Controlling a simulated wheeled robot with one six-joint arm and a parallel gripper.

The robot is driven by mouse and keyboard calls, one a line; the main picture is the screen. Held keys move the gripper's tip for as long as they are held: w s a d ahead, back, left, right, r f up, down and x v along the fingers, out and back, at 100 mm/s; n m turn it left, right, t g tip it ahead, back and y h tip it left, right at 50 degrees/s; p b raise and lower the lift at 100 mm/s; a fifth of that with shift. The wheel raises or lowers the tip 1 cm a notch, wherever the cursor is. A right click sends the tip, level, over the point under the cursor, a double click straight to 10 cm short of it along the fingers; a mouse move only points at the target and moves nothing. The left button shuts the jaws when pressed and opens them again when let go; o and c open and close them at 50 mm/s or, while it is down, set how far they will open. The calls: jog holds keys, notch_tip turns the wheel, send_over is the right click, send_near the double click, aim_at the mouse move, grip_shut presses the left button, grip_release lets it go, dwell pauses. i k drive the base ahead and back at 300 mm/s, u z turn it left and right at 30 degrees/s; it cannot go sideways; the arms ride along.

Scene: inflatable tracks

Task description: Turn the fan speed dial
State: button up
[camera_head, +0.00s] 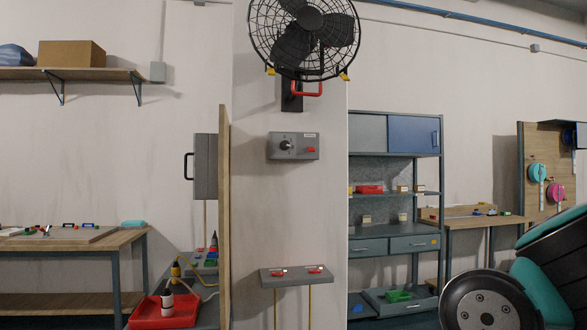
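A grey control box (305,146) is mounted on the light pillar in the middle of the view. It carries a round dial (286,144) on its left and a red switch (310,150) on its right. The dial's setting is too small to read. A black wall fan (310,35) hangs above the box, with a red handle (308,90) under it. My gripper is not in view; only part of my arm shows at the lower right, well apart from the box.
A small grey shelf (297,276) with red parts juts from the pillar below the box. A wooden panel edge (224,215) stands left of it. A shelving unit (394,135) stands at right, a workbench (75,240) at left. The space before the box looks clear.

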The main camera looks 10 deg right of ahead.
aim_at(285, 145)
jog(key=u, duration=0.05)
jog(key=i, duration=0.1)
jog(key=u, duration=0.2)
jog(key=k, duration=1.3)
jog(key=u, duration=0.35)
jog(key=i, duration=2.75)
jog(key=z, duration=0.2)
